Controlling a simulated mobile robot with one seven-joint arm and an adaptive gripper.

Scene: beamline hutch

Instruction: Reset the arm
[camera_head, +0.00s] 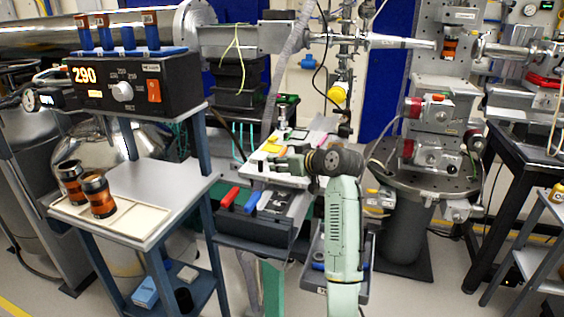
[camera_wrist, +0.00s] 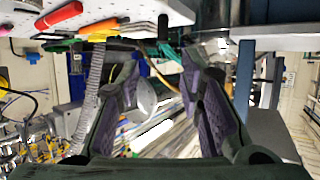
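My gripper (camera_head: 272,162) is at the end of my pale green arm, which rises in the middle of the head view and bends left at a dark wrist joint. In that view it points left, in front of a bench with papers and small tools. In the wrist view, the two fingers of my gripper (camera_wrist: 158,72) stand apart with their purple pads facing each other. No held object shows between them; only blurred background is seen through the gap.
A cart (camera_head: 180,190) at left carries a heater box (camera_head: 130,85) reading 290 and a cream tray (camera_head: 110,215) with two copper-banded cylinders. A dark tool tray (camera_head: 262,225) with red and blue handles lies below my gripper. A round-topped stage (camera_head: 430,178) stands right of my arm.

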